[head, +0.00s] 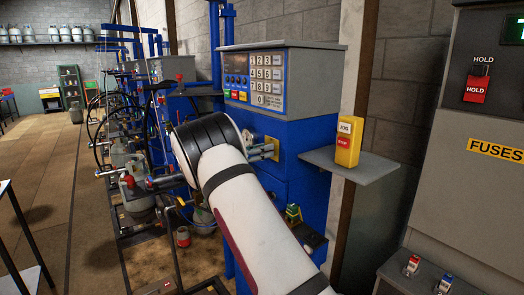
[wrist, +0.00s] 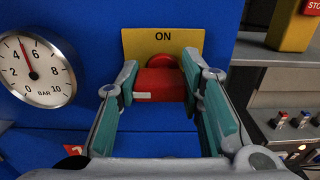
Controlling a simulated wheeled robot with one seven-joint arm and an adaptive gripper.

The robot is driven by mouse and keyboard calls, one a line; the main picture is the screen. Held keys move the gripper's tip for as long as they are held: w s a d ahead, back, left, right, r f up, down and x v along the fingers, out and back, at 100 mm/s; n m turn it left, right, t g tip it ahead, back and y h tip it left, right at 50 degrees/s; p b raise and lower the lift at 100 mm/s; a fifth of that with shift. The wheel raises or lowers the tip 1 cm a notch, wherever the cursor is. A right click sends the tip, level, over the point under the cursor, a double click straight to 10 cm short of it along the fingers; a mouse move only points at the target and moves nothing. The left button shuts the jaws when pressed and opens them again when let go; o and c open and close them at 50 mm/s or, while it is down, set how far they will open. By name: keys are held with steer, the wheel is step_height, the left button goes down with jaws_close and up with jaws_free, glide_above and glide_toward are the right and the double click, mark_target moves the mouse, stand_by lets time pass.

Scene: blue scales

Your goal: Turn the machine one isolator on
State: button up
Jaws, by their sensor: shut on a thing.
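The isolator is a red rotary switch (wrist: 160,84) on a yellow plate (wrist: 140,43) marked "ON", fixed to the blue machine's front. In the wrist view the red handle lies between the two teal-padded fingers of my gripper (wrist: 163,95), which is shut on it. A small white mark shows on the handle's left end. In the head view my gripper (head: 262,151) reaches the yellow plate (head: 274,147) below the keypad; the red handle is hidden there behind my gripper and arm.
A pressure gauge (wrist: 35,68) is left of the isolator. A grey shelf (head: 352,165) with a yellow JOG/STOP box (head: 349,141) juts out to the right. A grey fuse cabinet (head: 470,190) stands further right. More scale machines and gas bottles line the left.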

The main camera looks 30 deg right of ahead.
steer(key=m+b, duration=0.2)
steer(key=m, duration=0.1)
steer(key=shift+m, duration=0.4)
steer(key=m+b, duration=0.2)
steer(key=m, duration=0.3)
steer(key=shift+s+m, duration=0.15)
steer(key=shift+m, duration=0.15)
steer(key=m+b, duration=0.1)
steer(key=m, duration=0.3)
steer(key=shift+s+f+b, duration=0.1)
steer(key=shift+b, duration=0.25)
steer(key=shift+s+m+b, duration=0.1)
steer(key=shift+m+b, duration=0.7)
steer(key=shift+m, duration=1.6)
steer(key=o, duration=1.2)
